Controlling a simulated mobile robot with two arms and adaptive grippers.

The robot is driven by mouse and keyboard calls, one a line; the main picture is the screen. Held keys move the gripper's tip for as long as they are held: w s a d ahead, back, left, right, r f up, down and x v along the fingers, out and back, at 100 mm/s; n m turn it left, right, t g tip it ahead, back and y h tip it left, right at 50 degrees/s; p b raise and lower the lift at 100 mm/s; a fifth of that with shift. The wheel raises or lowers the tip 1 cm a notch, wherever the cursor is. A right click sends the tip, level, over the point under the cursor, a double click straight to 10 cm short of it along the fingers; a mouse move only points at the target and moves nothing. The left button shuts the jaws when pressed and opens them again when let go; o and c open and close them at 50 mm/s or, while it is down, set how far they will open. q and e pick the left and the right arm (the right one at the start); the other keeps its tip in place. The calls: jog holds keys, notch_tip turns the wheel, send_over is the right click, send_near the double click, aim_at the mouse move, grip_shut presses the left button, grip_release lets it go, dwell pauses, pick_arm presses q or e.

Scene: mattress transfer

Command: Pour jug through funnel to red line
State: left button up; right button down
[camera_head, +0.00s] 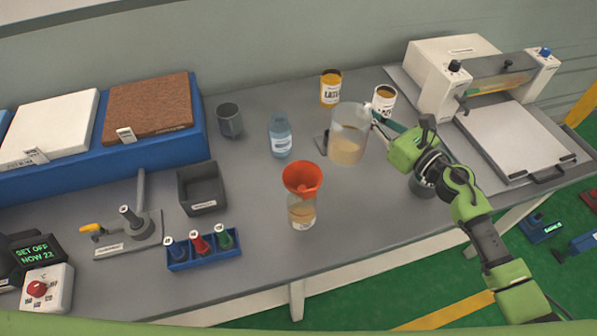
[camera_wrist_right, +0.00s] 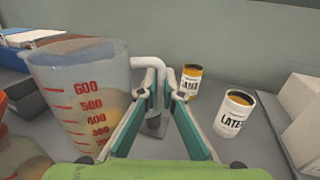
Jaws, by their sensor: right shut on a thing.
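A clear jug (camera_head: 348,134) with pale tan liquid is in the head view, right of the funnel. In the right wrist view the jug (camera_wrist_right: 85,92) shows red graduation marks up to 600. My right gripper (camera_head: 378,119) is shut on the jug's white handle (camera_wrist_right: 152,66). The jug looks nearly upright. A red-orange funnel (camera_head: 302,178) sits in the mouth of a clear bottle (camera_head: 302,213), which holds some tan liquid. The jug is behind and to the right of the funnel, apart from it. I cannot make out a red line on the bottle. My left gripper is not in view.
Two latex cans (camera_head: 330,88) (camera_head: 384,99) stand behind the jug. A blue-liquid bottle (camera_head: 280,136), grey mug (camera_head: 229,120), dark bin (camera_head: 201,188) and blue rack (camera_head: 204,250) stand left. A machine (camera_head: 480,75) occupies the right. The table front near the funnel is clear.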

aim_at(364, 109)
jog(key=shift+r, duration=0.25)
jog(key=shift+s+a+r+n, duration=0.2)
jog(key=shift+s+r+n, duration=0.05)
jog(key=shift+r+n, duration=0.2)
jog(key=shift+s+a+r+n, duration=0.2)
jog(key=shift+r+n, duration=0.25)
jog(key=shift+s+a+r+n+t+y, duration=0.1)
jog(key=shift+s+a+r+n, duration=0.15)
jog(key=shift+r+n, duration=0.2)
jog(key=shift+s+a+r+n+t+y, duration=0.1)
jog(key=shift+s+a+r+n, duration=0.1)
jog(key=shift+r+n, duration=0.3)
jog(key=shift+s+a+r+n+t+y, duration=0.15)
jog(key=shift+s+r+n, duration=0.1)
jog(key=shift+r, duration=0.35)
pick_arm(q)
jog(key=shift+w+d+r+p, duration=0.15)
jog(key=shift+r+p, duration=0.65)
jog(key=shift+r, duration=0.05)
pick_arm(e)
jog(key=s+a+r+n, duration=0.2)
jog(key=s+r+n, duration=0.1)
jog(key=r+n, duration=0.1)
jog(key=shift+a+r+y, duration=0.25)
jog(key=shift+a+y, duration=0.05)
jog(key=shift+y, duration=0.15)
